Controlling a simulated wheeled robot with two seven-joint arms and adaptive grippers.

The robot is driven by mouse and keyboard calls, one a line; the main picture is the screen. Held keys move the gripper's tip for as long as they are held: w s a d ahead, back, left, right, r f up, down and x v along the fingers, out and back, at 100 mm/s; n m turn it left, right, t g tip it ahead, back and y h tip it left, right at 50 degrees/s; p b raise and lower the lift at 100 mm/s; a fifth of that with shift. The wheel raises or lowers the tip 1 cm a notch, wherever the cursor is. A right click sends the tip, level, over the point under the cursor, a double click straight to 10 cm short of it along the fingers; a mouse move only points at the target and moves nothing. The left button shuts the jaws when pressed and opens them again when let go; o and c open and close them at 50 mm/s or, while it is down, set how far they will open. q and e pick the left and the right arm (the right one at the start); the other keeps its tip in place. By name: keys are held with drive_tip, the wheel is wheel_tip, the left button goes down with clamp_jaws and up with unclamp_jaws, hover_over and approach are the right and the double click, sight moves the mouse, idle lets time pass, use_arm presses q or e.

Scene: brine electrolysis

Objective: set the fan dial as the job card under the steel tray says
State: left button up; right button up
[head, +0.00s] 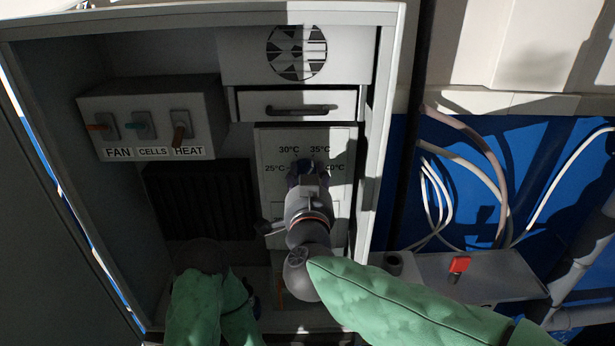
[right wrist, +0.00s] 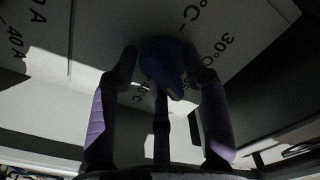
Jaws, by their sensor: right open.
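The dial (head: 307,168) is a dark blue knob on a pale panel, ringed by marks for 25, 30 and 35 °C and a partly hidden one on the right. My right gripper (head: 307,182) is at the dial, pointing into the panel. In the right wrist view, the blue knob (right wrist: 168,65) lies between the two spread fingers of the gripper (right wrist: 166,70). Contact and the pointer's exact setting are unclear. My left arm's green sleeve is at the lower left; its gripper (head: 203,256) is dark and its jaws cannot be made out. I cannot identify the steel tray or job card.
The grey cabinet (head: 390,60) encloses the panel. A box (head: 150,88) with FAN, CELLS and HEAT switches is at the left, above a dark finned block (head: 195,200). A handled drawer (head: 297,105) sits above the panel. A red switch (head: 460,264) and cables are at the right.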

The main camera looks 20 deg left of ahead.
drive_tip(key=v, duration=1.2)
use_arm(q)
drive_tip(key=shift+s, duration=0.1)
